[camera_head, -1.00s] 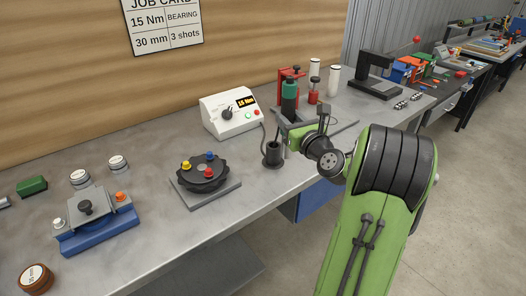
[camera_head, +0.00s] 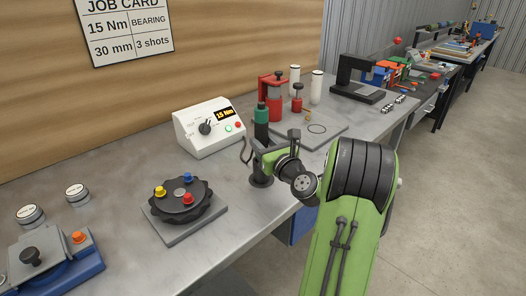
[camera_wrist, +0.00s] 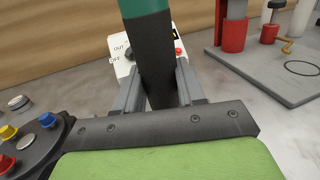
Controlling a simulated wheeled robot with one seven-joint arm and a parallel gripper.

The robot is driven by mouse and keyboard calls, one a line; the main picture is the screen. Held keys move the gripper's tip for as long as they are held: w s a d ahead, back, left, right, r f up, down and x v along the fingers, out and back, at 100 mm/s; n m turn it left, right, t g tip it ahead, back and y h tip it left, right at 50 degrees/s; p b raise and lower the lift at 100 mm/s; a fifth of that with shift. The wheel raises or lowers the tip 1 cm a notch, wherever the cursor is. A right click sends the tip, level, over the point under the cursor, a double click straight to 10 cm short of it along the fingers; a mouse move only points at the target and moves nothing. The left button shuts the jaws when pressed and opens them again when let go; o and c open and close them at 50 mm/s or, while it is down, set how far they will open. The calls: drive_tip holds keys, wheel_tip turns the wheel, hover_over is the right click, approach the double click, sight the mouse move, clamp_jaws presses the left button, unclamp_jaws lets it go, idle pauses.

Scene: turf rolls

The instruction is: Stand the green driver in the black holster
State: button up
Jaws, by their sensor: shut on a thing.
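In the wrist view the driver's dark body (camera_wrist: 153,58) sits between the two fingers, with the green part at the top edge. The black holster (camera_head: 261,181) is on the bench, just below my gripper in the head view. The driver's lower end is hidden behind my gripper, so I cannot tell whether it is inside the holster. The holster is not visible in the wrist view.
A white controller (camera_head: 208,128) reading 15 Nm stands behind and left of my gripper. A black rotary fixture (camera_head: 180,202) with coloured knobs is to the left. A red press (camera_head: 271,94) on a grey plate (camera_head: 322,143) is behind to the right. The bench's front edge is close.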

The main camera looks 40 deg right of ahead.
drive_tip(key=shift+r, duration=0.1)
drive_tip(key=o, duration=1.2)
